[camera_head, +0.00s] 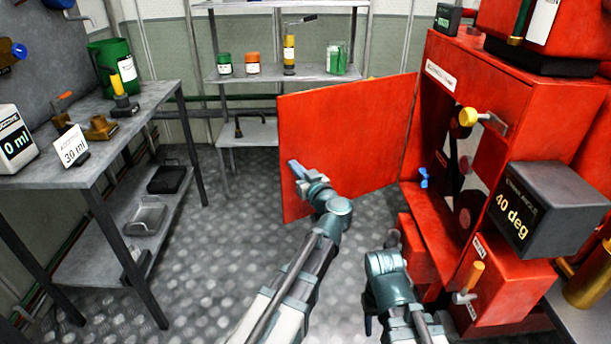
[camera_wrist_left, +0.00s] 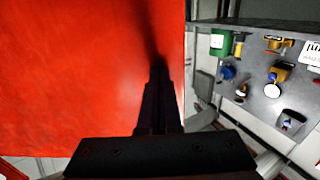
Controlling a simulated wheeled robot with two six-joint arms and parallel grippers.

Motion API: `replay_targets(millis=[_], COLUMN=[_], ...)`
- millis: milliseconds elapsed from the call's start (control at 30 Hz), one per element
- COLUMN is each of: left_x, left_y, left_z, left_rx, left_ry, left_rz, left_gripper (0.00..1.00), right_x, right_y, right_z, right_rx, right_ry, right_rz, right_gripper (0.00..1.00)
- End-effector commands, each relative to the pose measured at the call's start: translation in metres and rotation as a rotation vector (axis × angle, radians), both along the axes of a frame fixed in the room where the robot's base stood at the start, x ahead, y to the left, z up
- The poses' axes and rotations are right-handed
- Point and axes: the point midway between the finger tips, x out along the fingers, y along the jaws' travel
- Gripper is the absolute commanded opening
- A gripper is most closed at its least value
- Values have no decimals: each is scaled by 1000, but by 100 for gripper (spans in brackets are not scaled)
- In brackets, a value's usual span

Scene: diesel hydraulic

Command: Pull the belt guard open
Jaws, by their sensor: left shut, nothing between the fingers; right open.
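The belt guard (camera_head: 350,130) is a flat red panel. It stands swung out from the red machine, with its right edge at the machine's front, and the opening behind it shows dark pulleys (camera_head: 462,218). My left gripper (camera_head: 302,177) is at the panel's lower left part, with a small blue piece by its tips. In the left wrist view its dark fingers (camera_wrist_left: 158,75) are together and empty, in front of the red panel (camera_wrist_left: 80,70). Whether they touch it is unclear. My right gripper (camera_head: 392,240) is low in front of the machine, open, its fingers hardly visible.
A grey bench (camera_head: 150,98) with bottles and a 30 ml card stands left. A shelf (camera_head: 270,78) with jars is behind the panel. The floor between bench and panel is clear.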

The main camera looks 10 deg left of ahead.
Motion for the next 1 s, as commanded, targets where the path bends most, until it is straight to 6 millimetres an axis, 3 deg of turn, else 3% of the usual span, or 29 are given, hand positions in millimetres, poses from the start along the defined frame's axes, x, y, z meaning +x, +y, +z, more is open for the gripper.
replay_targets(millis=[100,300,600,800,1000], left_x=[30,85,158,185,194], left_y=[32,73,108,119,123], left_z=[0,0,0,0,0], left_rx=[0,0,0,0,0], left_ry=[0,0,0,0,0], left_rz=[-74,-216,-252,-251,-252], left_gripper=[0,0,0,0,0], right_x=[0,0,0,0,0], right_y=[0,0,0,0,0], right_z=[0,0,0,0,0], right_rx=[0,0,0,0,0], right_ry=[0,0,0,0,0], right_rz=[0,0,0,0,0], right_gripper=[50,50,50,50,50])
